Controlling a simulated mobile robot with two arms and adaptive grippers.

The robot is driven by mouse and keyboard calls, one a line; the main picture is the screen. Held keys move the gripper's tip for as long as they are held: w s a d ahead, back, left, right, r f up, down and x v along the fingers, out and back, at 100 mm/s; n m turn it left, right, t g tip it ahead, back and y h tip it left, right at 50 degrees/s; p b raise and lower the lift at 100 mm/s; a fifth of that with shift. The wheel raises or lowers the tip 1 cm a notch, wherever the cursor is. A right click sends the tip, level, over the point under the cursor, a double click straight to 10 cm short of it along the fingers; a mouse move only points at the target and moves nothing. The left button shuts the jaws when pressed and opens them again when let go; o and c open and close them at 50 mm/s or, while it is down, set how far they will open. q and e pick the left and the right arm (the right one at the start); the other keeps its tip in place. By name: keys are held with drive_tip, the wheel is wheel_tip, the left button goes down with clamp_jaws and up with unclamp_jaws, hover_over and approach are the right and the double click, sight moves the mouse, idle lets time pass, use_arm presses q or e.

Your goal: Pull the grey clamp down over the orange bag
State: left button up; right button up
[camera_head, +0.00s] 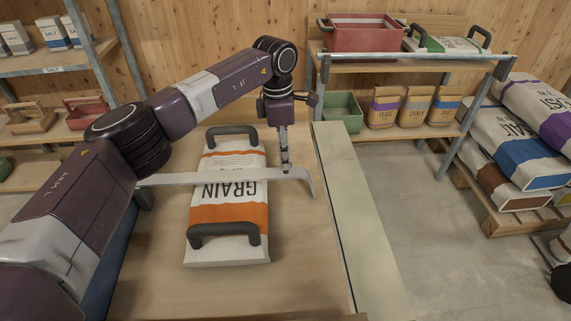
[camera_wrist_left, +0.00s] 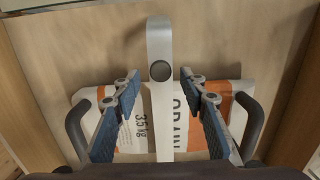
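The orange bag (camera_head: 228,213) is white with orange bands, black GRAIN lettering and two dark handles. It lies flat on the wooden table, and it also shows in the left wrist view (camera_wrist_left: 138,130). The grey clamp (camera_head: 222,176) is a flat bar crossing the bag's middle, its right end bent downward past the bag. I cannot tell whether it touches the bag. My left gripper (camera_head: 285,167) points down at the clamp's right part. In the left wrist view its fingers (camera_wrist_left: 160,84) are apart, one on each side of the clamp bar (camera_wrist_left: 160,45). My right gripper is not in view.
A pale green board (camera_head: 358,215) runs along the table's right edge. A rack with a red crate (camera_head: 363,33), a green bin (camera_head: 343,111) and small paper bags stands behind. Stacked sacks (camera_head: 517,145) lie on a pallet at right. The table front (camera_head: 270,290) is clear.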

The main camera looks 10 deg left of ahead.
use_arm(q)
wheel_tip(320, 180, up, 6)
drive_tip(key=shift+a+r, duration=0.2)
idle(0.3)
